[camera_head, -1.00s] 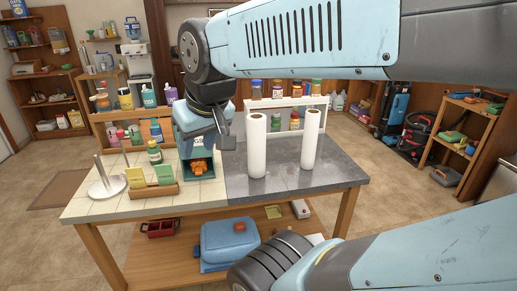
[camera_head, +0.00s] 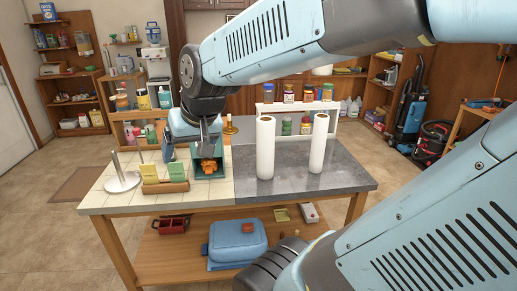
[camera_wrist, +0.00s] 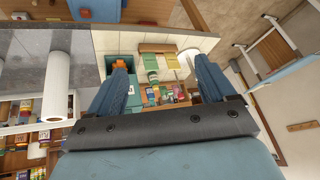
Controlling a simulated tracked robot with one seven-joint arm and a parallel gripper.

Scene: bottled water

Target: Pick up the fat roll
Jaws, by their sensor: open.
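Two white paper rolls stand upright on the grey part of the table. The left roll (camera_head: 265,150) looks fatter than the right roll (camera_head: 318,145). My gripper (camera_head: 205,143) is to the left of both rolls, apart from them, in front of the teal box with orange items. In the wrist view my gripper (camera_wrist: 163,70) is open, with nothing held between its fingers. A white roll (camera_wrist: 56,85), which appears to be the left one, shows there to the left of the fingers.
The tiled half of the table (camera_head: 110,200) holds a paper-towel stand (camera_head: 121,180), a wooden holder with cards (camera_head: 165,186) and the teal box (camera_head: 222,163). A white rack with jars (camera_head: 288,104) stands behind the rolls. The grey surface (camera_head: 345,180) right of the rolls is clear.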

